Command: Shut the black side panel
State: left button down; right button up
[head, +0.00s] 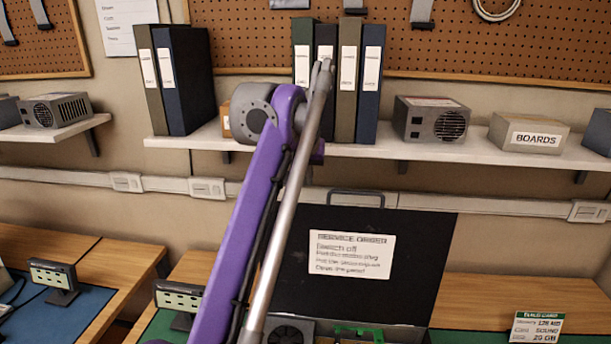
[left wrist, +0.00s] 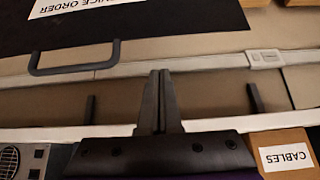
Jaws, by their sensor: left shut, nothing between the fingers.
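The black side panel (head: 420,240) stands raised behind an open case (head: 408,335) in the head view, with a white service order label (head: 350,256) on its face. Its dark handle (head: 355,193) is on the top edge. My purple left arm covers the panel's left part. Only a bit of the left gripper (head: 317,152) shows behind the silver rod, in front of the shelf; its fingers are hidden there. In the left wrist view the left gripper (left wrist: 160,75) is shut and empty, apart from and beside the handle (left wrist: 75,62). My right gripper is not in view.
A wall shelf (head: 375,151) runs above the panel with binders (head: 370,85), a power supply (head: 432,119) and a boards box (head: 527,134). A cables box (left wrist: 283,155) is near the gripper. The wooden bench (head: 500,290) right of the panel has bare room.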

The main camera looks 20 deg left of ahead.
pick_arm(q)
jog(key=x, duration=0.6)
jog(key=s, duration=0.1)
jog(key=s+b, duration=0.1)
jog(key=s+d, duration=0.1)
jog(key=s, duration=0.1)
jog(key=shift+s+r+b, duration=0.1)
jog(key=shift+r+b, duration=0.2)
jog(key=shift+r, duration=0.05)
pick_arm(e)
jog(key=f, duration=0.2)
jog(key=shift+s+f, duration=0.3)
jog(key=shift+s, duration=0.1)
pick_arm(q)
jog(key=shift+s+d, duration=0.1)
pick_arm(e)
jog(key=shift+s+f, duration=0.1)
